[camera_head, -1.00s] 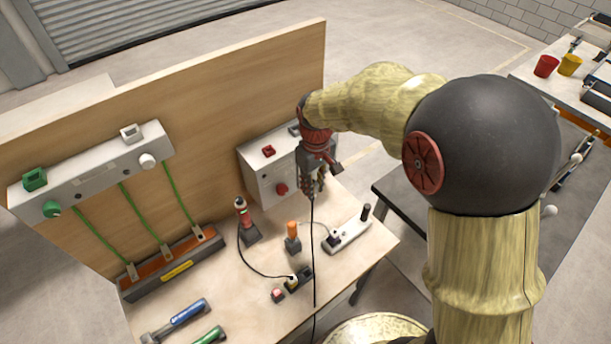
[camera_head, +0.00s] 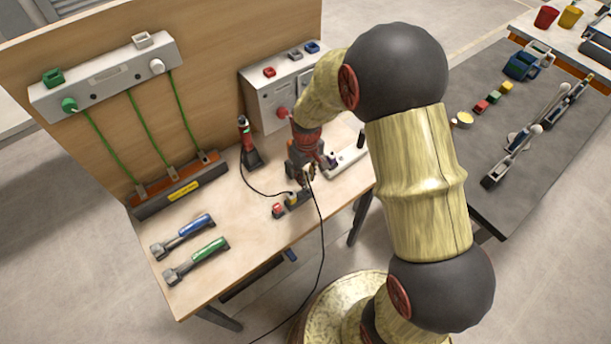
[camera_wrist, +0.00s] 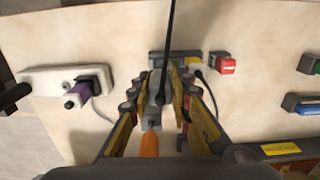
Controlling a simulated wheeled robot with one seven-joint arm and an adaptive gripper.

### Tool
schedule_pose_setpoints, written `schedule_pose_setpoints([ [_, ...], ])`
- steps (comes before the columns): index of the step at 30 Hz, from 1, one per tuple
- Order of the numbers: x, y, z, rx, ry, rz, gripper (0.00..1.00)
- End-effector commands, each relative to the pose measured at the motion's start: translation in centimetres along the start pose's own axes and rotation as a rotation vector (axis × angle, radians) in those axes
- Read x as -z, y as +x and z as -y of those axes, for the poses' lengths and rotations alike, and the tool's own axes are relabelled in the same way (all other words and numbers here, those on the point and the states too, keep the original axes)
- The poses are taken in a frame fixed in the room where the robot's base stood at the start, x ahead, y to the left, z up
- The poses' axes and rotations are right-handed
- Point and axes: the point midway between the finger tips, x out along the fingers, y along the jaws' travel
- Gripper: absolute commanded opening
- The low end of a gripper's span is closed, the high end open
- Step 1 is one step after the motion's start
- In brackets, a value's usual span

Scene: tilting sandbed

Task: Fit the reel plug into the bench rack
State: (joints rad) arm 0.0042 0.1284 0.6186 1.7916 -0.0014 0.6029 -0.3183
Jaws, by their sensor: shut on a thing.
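My gripper (camera_head: 303,172) is low over the bench. In the wrist view its fingers (camera_wrist: 160,92) are closed around a small grey plug (camera_wrist: 155,99), which I take for the reel plug. A black cable (camera_wrist: 172,40) runs from it and hangs over the bench's front edge in the head view. A dark grey block (camera_wrist: 158,57), apparently the bench rack, lies just beyond the fingertips. A light plug (camera_wrist: 192,66) with a cable sits at its right part. The fingers and cable partly hide the block, so I cannot tell whether the held plug touches it.
A white strip (camera_wrist: 47,82) with a dark purple plug (camera_wrist: 92,83) lies left in the wrist view. An orange piece (camera_wrist: 149,145) is close under the gripper. A red block (camera_wrist: 222,63) is beside the rack. Two hammer-like tools (camera_head: 195,258) lie at the bench's front left.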

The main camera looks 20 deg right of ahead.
Motion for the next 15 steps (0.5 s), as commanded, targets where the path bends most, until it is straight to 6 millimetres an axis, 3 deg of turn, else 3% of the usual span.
schedule_pose_setpoints([
  [5,0.0,0.0,0.0,0.000,-0.001,0.000,0.00],
  [15,0.0,2.0,0.0,0.000,-0.001,0.000,0.00],
])
